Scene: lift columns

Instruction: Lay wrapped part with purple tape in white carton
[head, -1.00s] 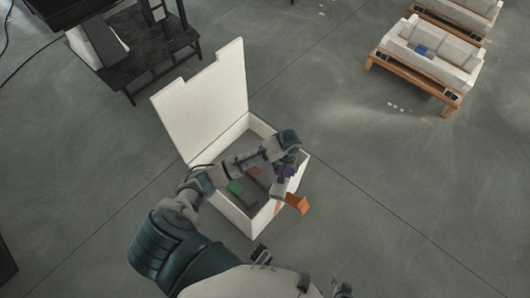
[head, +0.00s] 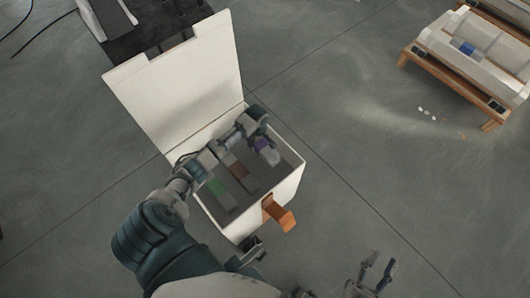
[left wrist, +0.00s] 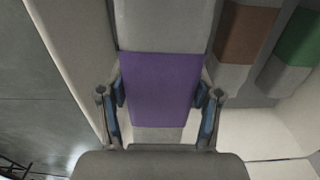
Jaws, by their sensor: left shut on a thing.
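The white carton (head: 285,199) stands on the floor with its lid up at the back. My left gripper (head: 262,142) reaches into its opening, near the right-hand wall. It is shut on the wrapped part with purple tape (head: 270,156), a pale bundle with a purple band. In the left wrist view the fingers (left wrist: 162,108) press on both sides of the purple band (left wrist: 160,88). The part lies along a carton wall; whether it touches the bottom I cannot tell. My right gripper (head: 381,262) is open and empty, outside the carton at the bottom right.
A green-taped part (head: 217,187) and a brown-taped part (head: 239,171) lie in the carton, left of the held part. An orange flap (head: 280,214) sticks out from the front wall. A wooden-framed rack (head: 455,83) stands at the upper right. Open floor lies between.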

